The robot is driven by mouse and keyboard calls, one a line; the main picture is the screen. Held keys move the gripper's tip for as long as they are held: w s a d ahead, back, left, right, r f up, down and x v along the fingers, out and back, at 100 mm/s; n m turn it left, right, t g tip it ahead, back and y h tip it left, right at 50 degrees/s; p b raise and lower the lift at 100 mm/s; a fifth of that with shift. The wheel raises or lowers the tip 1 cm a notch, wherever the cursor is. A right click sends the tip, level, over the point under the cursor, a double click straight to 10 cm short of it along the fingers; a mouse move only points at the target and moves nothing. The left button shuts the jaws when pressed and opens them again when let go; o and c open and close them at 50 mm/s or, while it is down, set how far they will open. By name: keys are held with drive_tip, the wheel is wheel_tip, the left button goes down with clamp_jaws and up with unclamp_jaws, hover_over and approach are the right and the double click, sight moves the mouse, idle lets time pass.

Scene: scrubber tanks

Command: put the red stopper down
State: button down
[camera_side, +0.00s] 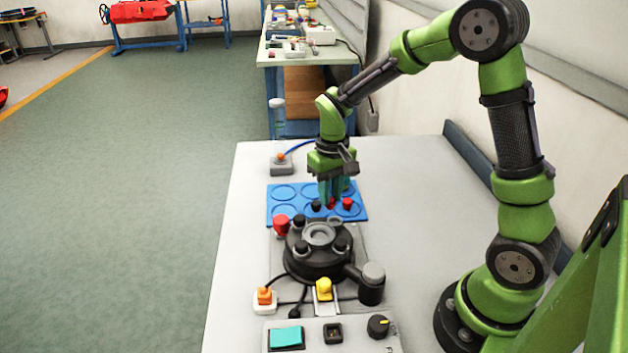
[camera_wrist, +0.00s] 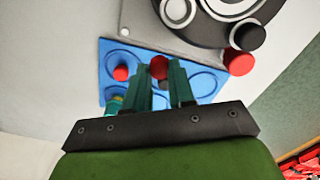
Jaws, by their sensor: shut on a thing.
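My gripper (camera_side: 331,198) points down over the blue tray (camera_side: 285,191) of round recesses, its green fingers shut on a red stopper (camera_side: 331,204). In the wrist view, the red stopper (camera_wrist: 158,67) shows between the two fingertips of my gripper (camera_wrist: 159,72), over the tray (camera_wrist: 205,84). I cannot tell whether it touches the tray. A second red stopper (camera_side: 347,203) sits on the tray to the right in the side view; it also shows in the wrist view (camera_wrist: 121,73). The fingers hide part of the tray.
A black stopper (camera_side: 316,205) sits on the tray close to the fingers. The round black device (camera_side: 318,262) stands in front, with a larger red-capped part (camera_side: 281,226) at its left. A grey base with a clear tube (camera_side: 281,165) stands behind. The table's right side is clear.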

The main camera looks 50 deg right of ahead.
drive_tip(key=w, duration=0.5)
drive_tip(key=w+d+f, duration=0.1)
drive_tip(key=w, duration=0.5)
drive_tip(key=w+d+f, duration=0.1)
drive_tip(key=w, duration=0.5)
drive_tip(key=shift+w+d, duration=0.2)
drive_tip(key=shift+w, duration=0.05)
drive_tip(key=shift+f, duration=1.7)
drive_tip(key=shift+f, duration=0.15)
drive_tip(key=c, duration=1)
unclamp_jaws()
drive_tip(key=shift+o, duration=0.2)
